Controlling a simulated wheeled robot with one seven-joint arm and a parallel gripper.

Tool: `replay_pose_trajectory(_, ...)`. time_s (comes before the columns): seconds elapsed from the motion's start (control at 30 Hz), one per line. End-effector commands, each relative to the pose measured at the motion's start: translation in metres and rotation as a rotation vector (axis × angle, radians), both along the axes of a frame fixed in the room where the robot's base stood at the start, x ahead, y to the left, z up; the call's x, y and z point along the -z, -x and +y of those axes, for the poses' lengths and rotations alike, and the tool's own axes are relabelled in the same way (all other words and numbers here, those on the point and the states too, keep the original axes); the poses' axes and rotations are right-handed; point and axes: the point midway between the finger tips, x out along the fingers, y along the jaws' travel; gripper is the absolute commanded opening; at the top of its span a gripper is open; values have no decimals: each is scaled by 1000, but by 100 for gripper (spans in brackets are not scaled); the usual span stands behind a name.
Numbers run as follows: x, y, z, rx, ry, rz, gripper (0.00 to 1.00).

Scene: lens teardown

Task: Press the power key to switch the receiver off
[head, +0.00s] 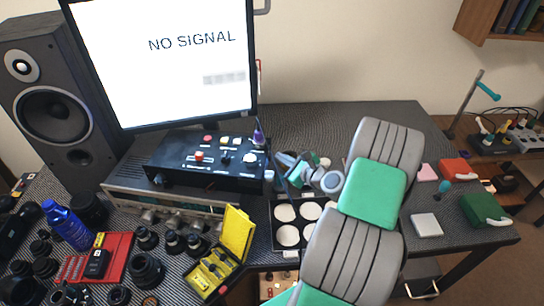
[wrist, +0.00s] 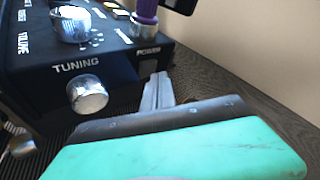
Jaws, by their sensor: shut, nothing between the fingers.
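The receiver appears to be the black panel box (head: 205,163) with knobs and coloured keys, sitting on a silver unit below the monitor. In the wrist view its near face (wrist: 110,62) carries a silver tuning knob (wrist: 87,94) and a POWER label (wrist: 148,50). The power key is hard to make out; the dark area under the label is partly behind my fingertips. My gripper (wrist: 158,92) is shut and empty, its tips just below the POWER label. I cannot tell whether they touch the face. In the head view the fingertips are hard to pick out.
A purple-topped item (wrist: 147,10) stands above the POWER label. The monitor (head: 165,65) reads NO SIGNAL. A black tray with pale discs (head: 287,235) lies beside my arm. A yellow case (head: 238,232) and several lens parts crowd the front left. Bare table shows behind, at right (head: 320,125).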

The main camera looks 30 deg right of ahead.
Motion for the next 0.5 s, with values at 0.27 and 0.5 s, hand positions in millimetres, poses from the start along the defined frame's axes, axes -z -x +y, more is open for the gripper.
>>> replay_pose_trajectory(0.27, 0, 1, -2, 1, 1, -1, 0)
replay_pose_trajectory(0.5, 1, 17, -22, 3, 1, -1, 0)
